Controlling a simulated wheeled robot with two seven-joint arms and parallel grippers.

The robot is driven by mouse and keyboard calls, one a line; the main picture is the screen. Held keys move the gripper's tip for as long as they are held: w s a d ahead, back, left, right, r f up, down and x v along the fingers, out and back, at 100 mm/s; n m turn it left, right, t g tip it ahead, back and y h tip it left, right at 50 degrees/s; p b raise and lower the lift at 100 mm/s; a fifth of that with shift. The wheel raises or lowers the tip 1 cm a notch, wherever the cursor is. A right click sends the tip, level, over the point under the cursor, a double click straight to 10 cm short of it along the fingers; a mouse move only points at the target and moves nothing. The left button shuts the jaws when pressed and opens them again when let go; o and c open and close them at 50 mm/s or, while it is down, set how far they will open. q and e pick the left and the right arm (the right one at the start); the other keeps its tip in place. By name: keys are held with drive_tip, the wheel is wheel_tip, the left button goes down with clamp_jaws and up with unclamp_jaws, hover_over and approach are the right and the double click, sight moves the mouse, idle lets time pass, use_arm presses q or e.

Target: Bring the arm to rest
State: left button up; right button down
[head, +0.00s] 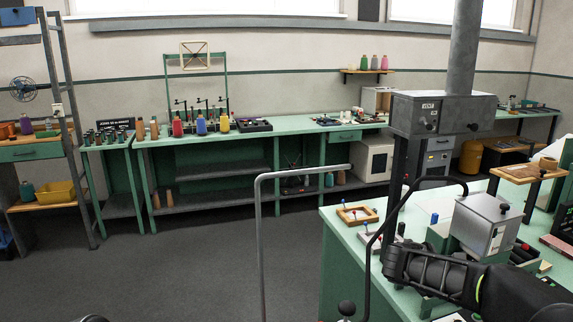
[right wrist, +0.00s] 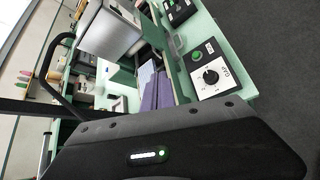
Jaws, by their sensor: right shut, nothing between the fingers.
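My right gripper (head: 396,263) comes in from the lower right of the head view. It is shut and empty, held over the near part of the green workbench (head: 345,245). It is close to a thin black curved bar and left of a grey metal box (head: 487,225); whether it touches either is unclear. In the right wrist view a dark housing with a lit green light fills the lower part, and the fingertips cannot be made out. My left gripper is not in view.
A grey column with a control box (head: 443,113) rises behind my right gripper. A bent grey rail (head: 261,240) stands left of the bench. A dial panel (right wrist: 211,75) and purple material (right wrist: 157,92) show in the right wrist view. Open floor (head: 200,265) lies left.

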drive_tip(key=s+a+f+m+g+y, duration=0.1)
drive_tip(key=s+a+f+m+y, duration=0.35)
drive_tip(key=a+f, duration=0.8)
drive_tip(key=s+a+f+m+g+y, duration=0.15)
drive_tip(key=s+a+f+y, duration=0.45)
drive_tip(key=a+f, duration=0.65)
drive_tip(key=s+a+f+m+y, duration=0.3)
drive_tip(key=s+a+f+m, duration=0.35)
drive_tip(key=s+f, duration=0.2)
drive_tip(key=s+f+m+g, duration=0.2)
drive_tip(key=s+f+m, duration=0.1)
drive_tip(key=s, duration=0.6)
drive_tip(key=s+f+m+g, duration=0.1)
drive_tip(key=s+f+m, duration=0.3)
drive_tip(key=s, duration=0.5)
drive_tip(key=shift+s+d+f+g, duration=0.15)
drive_tip(key=shift+s+f+g, duration=0.2)
drive_tip(key=shift+f, duration=0.25)
drive_tip(key=shift+d, duration=0.1)
